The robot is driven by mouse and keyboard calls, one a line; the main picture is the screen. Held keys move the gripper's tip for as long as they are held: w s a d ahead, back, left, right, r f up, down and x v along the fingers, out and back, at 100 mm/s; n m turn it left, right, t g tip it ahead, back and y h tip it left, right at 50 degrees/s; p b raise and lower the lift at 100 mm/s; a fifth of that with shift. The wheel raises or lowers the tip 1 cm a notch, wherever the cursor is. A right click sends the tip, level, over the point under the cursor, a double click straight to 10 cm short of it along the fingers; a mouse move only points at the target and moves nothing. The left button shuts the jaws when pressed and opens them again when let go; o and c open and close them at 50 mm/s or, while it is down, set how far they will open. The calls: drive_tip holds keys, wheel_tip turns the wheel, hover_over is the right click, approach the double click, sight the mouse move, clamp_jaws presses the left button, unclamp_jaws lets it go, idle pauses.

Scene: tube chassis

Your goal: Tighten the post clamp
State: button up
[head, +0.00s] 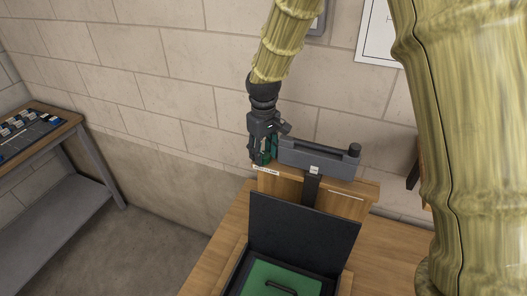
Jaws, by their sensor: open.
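A grey clamp-like body (318,155) sits across the top of a wooden stand (345,203), with a dark upright strip (311,189) below its middle. I cannot tell for certain which part is the post clamp. My gripper (259,157) points down at the left end of the grey body, with its jaws open. A dark green part (269,149) shows beside the fingers, partly hidden by them. I cannot tell whether the fingers touch it.
A case with a raised black lid (303,233) and green inside (262,272) stands in front on the wooden table (222,252). A block wall (180,75) is close behind. A side bench (62,133) with small items stands at the left.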

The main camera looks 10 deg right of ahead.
sight(264, 153)
drive_tip(key=shift+r, duration=0.1)
wheel_tip(264, 153, up, 12)
idle(0.5)
